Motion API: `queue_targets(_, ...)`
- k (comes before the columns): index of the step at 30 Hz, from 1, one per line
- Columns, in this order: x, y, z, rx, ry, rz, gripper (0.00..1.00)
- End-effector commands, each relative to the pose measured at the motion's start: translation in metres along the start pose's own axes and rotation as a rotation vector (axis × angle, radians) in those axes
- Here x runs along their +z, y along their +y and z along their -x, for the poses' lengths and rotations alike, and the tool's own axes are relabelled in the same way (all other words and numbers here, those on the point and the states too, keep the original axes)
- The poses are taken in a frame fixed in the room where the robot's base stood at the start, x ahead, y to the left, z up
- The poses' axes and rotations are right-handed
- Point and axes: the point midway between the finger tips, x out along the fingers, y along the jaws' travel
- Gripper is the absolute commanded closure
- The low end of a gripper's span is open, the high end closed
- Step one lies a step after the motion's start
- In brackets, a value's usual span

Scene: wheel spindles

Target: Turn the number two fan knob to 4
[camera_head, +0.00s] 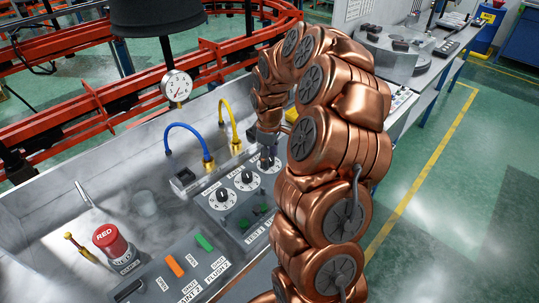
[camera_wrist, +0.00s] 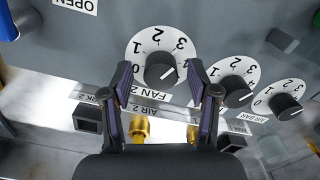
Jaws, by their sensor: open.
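The number two fan knob (camera_wrist: 160,71) is black on a white round dial, with a FAN 2 label (camera_wrist: 148,94) beside it, in the wrist view. The dial reads upside down. The knob's white mark points to the lower right, below the 3; the digit there is not clearly readable. My gripper (camera_wrist: 161,74) is open, with one finger on each side of the knob and visible gaps between. In the head view my gripper (camera_head: 268,146) is over the far dial of a row on the grey panel, hiding part of it.
Two more dial knobs (camera_wrist: 236,92) (camera_wrist: 287,106) stand to the right in the wrist view. Blue (camera_head: 187,130) and yellow (camera_head: 226,112) hoses rise behind the dials. A red button (camera_head: 106,237), an orange switch (camera_head: 174,265) and a green switch (camera_head: 204,242) are nearer.

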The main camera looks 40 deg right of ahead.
Motion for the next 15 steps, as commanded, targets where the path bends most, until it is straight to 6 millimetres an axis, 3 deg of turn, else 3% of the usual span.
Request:
queue_targets(7, 0.0001, -0.0002, -0.0009, 0.0, 0.0, 0.0, 0.4)
queue_targets(15, 0.0001, -0.0004, -0.0007, -0.001, 0.0, 0.0, 0.67)
